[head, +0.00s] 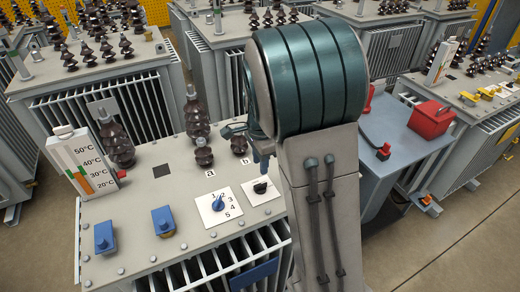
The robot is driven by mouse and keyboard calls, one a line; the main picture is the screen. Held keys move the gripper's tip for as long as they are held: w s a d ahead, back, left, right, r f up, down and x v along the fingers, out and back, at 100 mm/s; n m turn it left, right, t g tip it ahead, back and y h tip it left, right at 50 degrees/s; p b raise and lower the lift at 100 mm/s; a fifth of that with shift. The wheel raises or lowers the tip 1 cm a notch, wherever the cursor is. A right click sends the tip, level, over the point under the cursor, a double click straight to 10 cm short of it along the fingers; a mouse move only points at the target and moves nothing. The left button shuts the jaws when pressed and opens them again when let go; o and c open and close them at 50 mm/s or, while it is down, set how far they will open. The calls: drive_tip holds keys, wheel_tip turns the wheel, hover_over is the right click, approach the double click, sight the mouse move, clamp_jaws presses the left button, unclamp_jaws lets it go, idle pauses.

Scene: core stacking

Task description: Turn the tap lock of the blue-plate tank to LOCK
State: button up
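The tank (140,190) fills the lower left, with a blue plate (254,271) on its front side, partly behind my arm. A small black knob (261,187) on a white plate, seemingly the tap lock, sits on its lid beside the numbered dial. The lock plate's markings are too small and too covered to read. My gripper (262,167) is close above the black knob, pointing down. Whether it touches the knob cannot be told. My arm hides most of the gripper and its finger gap.
A white dial (228,213) with a blue knob, numbered 1 to 5, lies just left. Two blue blocks (105,237), brown insulators (196,115) and a thermometer panel (73,165) stand on the lid. A grey surface with a red box (431,119) is right; other tanks stand behind.

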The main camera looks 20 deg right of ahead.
wheel_tip(320, 180, up, 5)
drive_tip(key=shift+f, duration=0.1)
idle(0.6)
drive_tip(key=s+r+n+t, duration=0.1)
drive_tip(key=s+r+n, duration=0.1)
drive_tip(key=s+n, duration=0.6)
drive_tip(key=s+r+n+t, duration=0.2)
drive_tip(key=s+n, duration=0.6)
drive_tip(key=s, duration=0.3)
drive_tip(key=shift+s+r, duration=0.35)
drive_tip(key=shift+a, duration=0.1)
